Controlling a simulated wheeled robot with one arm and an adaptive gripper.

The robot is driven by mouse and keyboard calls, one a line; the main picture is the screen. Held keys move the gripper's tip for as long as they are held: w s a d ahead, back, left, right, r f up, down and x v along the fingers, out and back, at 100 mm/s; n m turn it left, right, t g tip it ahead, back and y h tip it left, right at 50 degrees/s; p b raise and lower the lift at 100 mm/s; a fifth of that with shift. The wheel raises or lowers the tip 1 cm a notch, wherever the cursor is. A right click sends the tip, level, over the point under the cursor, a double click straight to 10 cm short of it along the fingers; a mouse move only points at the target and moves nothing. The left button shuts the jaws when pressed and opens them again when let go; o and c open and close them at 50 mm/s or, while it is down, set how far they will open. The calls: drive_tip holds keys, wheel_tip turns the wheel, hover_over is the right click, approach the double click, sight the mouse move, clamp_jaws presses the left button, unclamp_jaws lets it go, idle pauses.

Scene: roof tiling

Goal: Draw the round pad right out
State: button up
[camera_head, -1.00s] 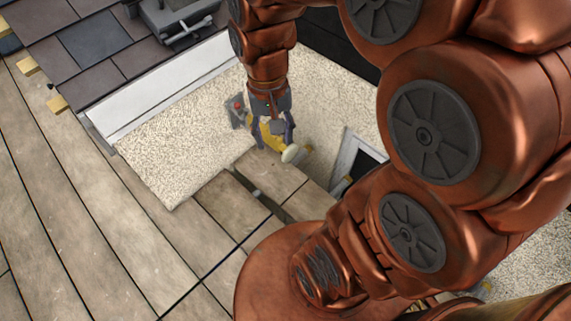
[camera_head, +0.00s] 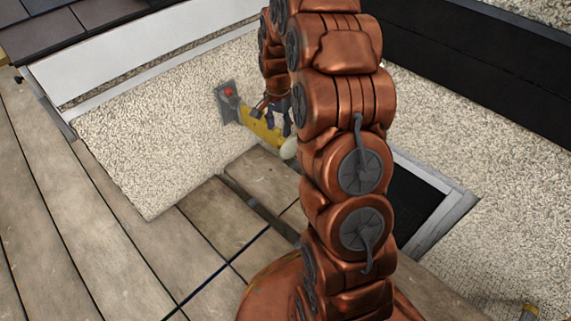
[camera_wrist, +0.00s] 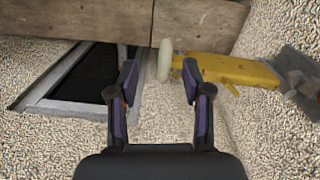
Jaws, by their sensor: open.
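The round pad (camera_head: 289,148) is a cream disc at the free end of a yellow arm (camera_head: 259,124). A grey bracket (camera_head: 229,103) with a red knob holds the other end against the pebbled wall. In the wrist view the pad (camera_wrist: 165,60) stands edge-on between the lines of my two fingers, and the yellow arm (camera_wrist: 225,68) runs right from it, past the right fingertip. My gripper (camera_wrist: 160,84) is open and empty, its fingers apart on either side of the pad's line. I cannot tell how far beyond the fingertips the pad lies. In the head view my arm partly hides the gripper (camera_head: 276,112).
A dark grey-framed window (camera_wrist: 85,75) is in the wall left of the gripper in the wrist view. Wooden planks (camera_wrist: 195,20) run close beyond the pad. In the head view a gap (camera_head: 255,205) divides the planks, and a white board (camera_head: 140,50) borders the wall.

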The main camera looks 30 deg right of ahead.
drive_tip(key=m+b, duration=0.2)
drive_tip(key=b, duration=0.1)
hover_over(285, 151)
drive_tip(key=w+d, duration=0.1)
wheel_tip(285, 151, down, 9)
drive_tip(key=shift+w+f, duration=0.1)
wheel_tip(285, 151, down, 7)
drive_tip(key=b, duration=0.3)
drive_tip(key=shift+f, duration=0.2)
drive_tip(key=shift+c, duration=0.3)
clamp_jaws()
